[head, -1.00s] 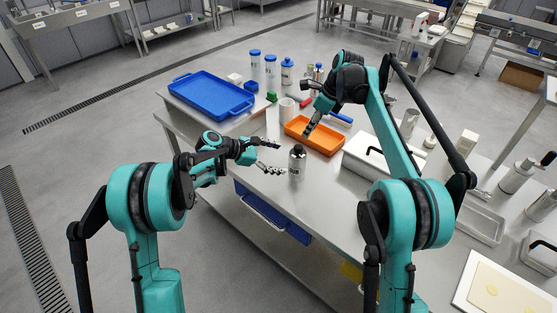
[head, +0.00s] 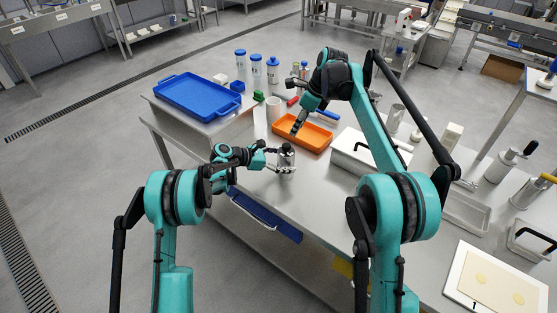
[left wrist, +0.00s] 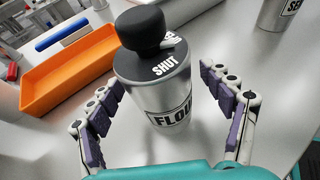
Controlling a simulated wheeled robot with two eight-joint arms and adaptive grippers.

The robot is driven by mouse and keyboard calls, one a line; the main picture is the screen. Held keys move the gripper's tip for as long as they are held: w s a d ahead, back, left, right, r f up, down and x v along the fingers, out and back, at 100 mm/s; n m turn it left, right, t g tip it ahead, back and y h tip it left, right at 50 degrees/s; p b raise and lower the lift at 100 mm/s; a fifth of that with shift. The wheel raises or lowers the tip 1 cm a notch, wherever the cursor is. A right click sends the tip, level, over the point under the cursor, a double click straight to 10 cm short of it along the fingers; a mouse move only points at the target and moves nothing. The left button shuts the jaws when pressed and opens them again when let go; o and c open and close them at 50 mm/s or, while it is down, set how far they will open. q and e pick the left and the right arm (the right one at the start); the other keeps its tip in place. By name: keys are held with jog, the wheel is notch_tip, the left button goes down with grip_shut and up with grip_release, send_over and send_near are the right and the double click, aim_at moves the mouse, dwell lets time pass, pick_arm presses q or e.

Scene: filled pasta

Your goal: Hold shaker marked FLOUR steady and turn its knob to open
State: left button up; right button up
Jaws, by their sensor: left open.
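The silver FLOUR shaker (head: 287,161) stands upright on the steel table. In the left wrist view the FLOUR shaker (left wrist: 155,100) shows part of its label, a dark lid marked SHUT and a black knob (left wrist: 142,27) on top. My left gripper (head: 276,161) is at the shaker; in the left wrist view the left gripper (left wrist: 160,80) is open, with one finger on each side of the body and visible gaps. My right gripper (head: 297,126) is above the orange tray, apart from the shaker; whether it is open I cannot tell.
The orange tray (head: 318,145) lies behind the shaker and a white lidded box (head: 350,160) stands to its right. A blue tray (head: 185,105) is at the back left. Another metal shaker (left wrist: 277,12) shows at the wrist view's top right. Table in front of the shaker is clear.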

pick_arm(q)
jog(key=c, duration=1.5)
jog(key=shift+c, duration=0.2)
